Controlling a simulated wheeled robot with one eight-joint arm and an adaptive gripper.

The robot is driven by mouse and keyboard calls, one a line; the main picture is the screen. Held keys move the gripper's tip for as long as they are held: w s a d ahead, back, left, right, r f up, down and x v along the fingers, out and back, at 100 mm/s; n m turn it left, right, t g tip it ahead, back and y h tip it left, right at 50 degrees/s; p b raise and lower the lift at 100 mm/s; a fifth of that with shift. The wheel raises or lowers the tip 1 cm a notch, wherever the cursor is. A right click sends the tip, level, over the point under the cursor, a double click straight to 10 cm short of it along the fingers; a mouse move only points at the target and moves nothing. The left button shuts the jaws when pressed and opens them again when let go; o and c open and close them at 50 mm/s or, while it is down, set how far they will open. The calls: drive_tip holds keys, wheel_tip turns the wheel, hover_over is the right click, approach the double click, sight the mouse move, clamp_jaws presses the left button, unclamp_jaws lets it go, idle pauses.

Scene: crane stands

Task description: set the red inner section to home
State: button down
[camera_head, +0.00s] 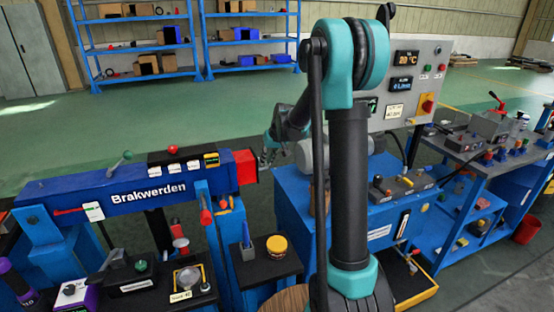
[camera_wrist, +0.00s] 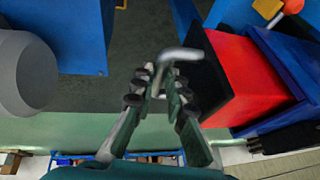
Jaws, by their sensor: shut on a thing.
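The red inner section (camera_head: 244,167) sticks a short way out of the right end of the blue boom (camera_head: 130,190) marked "Brakwerden". In the wrist view the red inner section (camera_wrist: 245,78) has a black end plate (camera_wrist: 212,75) and sits in the blue outer boom (camera_wrist: 285,70). A bent grey handle (camera_wrist: 178,55) stands out in front of the end plate. My gripper (camera_wrist: 160,92) is shut on this handle, its dark finger pads on both sides of the bar. In the head view my gripper (camera_head: 267,155) is small and partly dark beside the red end.
A blue cabinet (camera_head: 290,205) with levers and a grey control panel (camera_head: 408,75) stand right of the boom. A lower shelf holds a yellow-lidded jar (camera_head: 277,246). In the wrist view a grey cylinder (camera_wrist: 25,72) is at the left. Open green floor lies behind the boom.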

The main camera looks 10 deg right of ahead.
sight(254, 157)
drive_tip(key=a, duration=0.3)
drive_tip(key=s+a, duration=0.1)
drive_tip(key=a, duration=0.2)
drive_tip(key=shift+s, duration=0.1)
drive_tip(key=c, duration=1.5)
unclamp_jaws()
drive_tip(key=shift+a, duration=0.1)
drive_tip(key=shift+c, duration=0.2)
drive_tip(key=shift+s+d+r, duration=0.1)
drive_tip(key=shift+d+r, duration=0.1)
drive_tip(key=shift+r, duration=0.05)
drive_tip(key=v, duration=1.1)
drive_tip(key=shift+r, duration=0.2)
